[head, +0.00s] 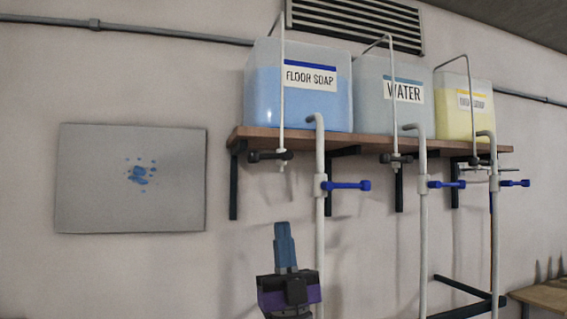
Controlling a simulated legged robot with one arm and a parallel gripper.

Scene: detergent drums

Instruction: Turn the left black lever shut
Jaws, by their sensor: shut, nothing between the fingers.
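The left black lever (268,156) sits on the thin grey pipe under the floor soap drum (300,98). It lies about horizontal, just below the shelf's front edge. My gripper (284,234) is at the bottom middle of the head view, below the lever and a little to its right in the picture. Its blue fingers point up and are shut with nothing between them. They appear apart from the lever and from the thick grey pipe (320,220) on their right.
A wooden shelf (440,147) carries the floor soap, water (390,98) and yellow drums (462,104). Blue levers (348,185) (447,184) stick out from thick upright pipes. Another black lever (396,158) is under the water drum. A grey panel (130,210) hangs left; bare wall surrounds it.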

